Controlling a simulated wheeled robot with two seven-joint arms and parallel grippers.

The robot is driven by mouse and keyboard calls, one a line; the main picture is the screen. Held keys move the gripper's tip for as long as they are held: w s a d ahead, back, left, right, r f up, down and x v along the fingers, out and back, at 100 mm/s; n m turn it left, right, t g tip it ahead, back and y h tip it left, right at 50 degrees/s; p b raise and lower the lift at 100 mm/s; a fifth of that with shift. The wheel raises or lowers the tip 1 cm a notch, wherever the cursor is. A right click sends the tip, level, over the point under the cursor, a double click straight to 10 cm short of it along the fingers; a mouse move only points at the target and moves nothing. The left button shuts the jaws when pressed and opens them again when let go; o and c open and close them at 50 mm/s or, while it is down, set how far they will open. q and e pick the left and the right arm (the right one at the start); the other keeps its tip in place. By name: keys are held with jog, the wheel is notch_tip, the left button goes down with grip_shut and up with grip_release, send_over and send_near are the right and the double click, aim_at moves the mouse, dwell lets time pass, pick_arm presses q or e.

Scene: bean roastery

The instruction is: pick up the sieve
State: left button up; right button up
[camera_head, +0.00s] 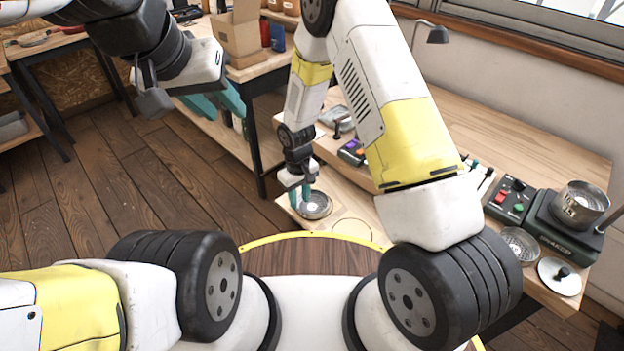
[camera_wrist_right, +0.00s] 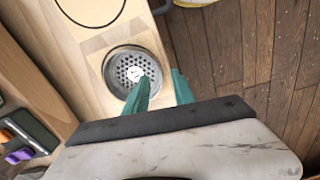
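The sieve (camera_head: 317,207) is a round metal dish with a perforated bottom and a small white spot in its centre. It sits on the left end of the light wooden bench, and it also shows in the right wrist view (camera_wrist_right: 118,62). My right gripper (camera_head: 299,193) is at the sieve's left edge, fingers pointing down. In the right wrist view the gripper (camera_wrist_right: 160,83) has its teal fingers apart, one over the sieve and one outside its rim. I cannot tell whether they touch it. My left gripper (camera_head: 217,102) is open and empty, high at the left.
A second perforated dish (camera_head: 519,241), a scale (camera_head: 560,226) with a metal pan, a button box (camera_head: 510,199) and a white knobbed lid (camera_head: 559,277) stand on the bench at right. A ring marking (camera_head: 352,227) lies beside the sieve. Another table with a cardboard box (camera_head: 238,35) is behind.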

aim_at(299, 206)
jog(key=f, duration=0.4)
jog(key=shift+w+a+f, duration=0.1)
jog(key=shift+w+f, duration=0.1)
jog(key=shift+f, duration=0.1)
grip_shut()
dwell(1.1)
